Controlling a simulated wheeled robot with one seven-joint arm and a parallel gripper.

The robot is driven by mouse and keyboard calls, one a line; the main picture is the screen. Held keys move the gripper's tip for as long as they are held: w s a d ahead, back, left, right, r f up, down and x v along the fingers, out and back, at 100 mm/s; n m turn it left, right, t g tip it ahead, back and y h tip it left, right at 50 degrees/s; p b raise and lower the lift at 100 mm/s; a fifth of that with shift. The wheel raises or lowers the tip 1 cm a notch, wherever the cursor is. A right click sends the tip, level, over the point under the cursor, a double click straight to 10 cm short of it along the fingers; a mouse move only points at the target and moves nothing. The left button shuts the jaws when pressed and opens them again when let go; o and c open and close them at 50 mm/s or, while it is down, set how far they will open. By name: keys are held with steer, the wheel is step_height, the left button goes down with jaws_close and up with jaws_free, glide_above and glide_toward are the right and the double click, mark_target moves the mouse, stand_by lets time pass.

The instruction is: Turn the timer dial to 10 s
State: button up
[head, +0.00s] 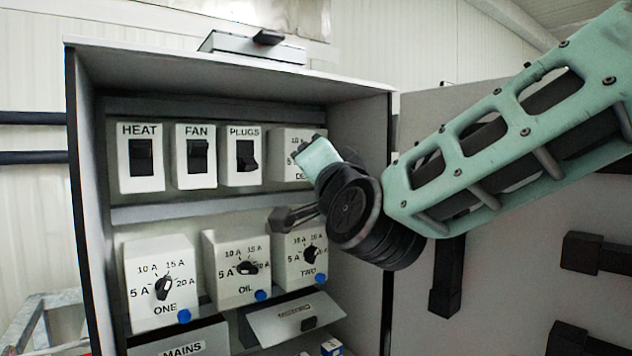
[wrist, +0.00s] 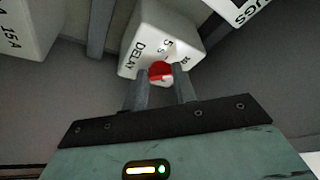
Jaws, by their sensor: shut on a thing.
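The timer is a white box marked DELAY (wrist: 172,32), seen tilted in the wrist view. Its red dial (wrist: 160,69) sits between the two grey fingers of my gripper (wrist: 162,79), which are shut on it. A "5 s" mark shows beside the dial and another mark lies near the right finger, partly unreadable. I cannot tell which mark the dial points to. In the head view the DELAY box (head: 290,144) is on the upper shelf at the right, with its dial hidden behind my gripper.
HEAT (head: 141,158), FAN (head: 196,156) and PLUGS (head: 241,156) switch boxes stand left of the timer. Below are the ONE (head: 150,255), OIL (head: 228,250) and TWO (head: 290,250) dial boxes. The cabinet's right wall (head: 372,120) is close to my wrist.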

steer(key=shift+r+m+h+b, duration=0.1)
steer(key=shift+m+h+b, duration=0.5)
steer(key=shift+m, duration=0.8)
steer(key=shift+r, duration=0.1)
steer(key=o, duration=1)
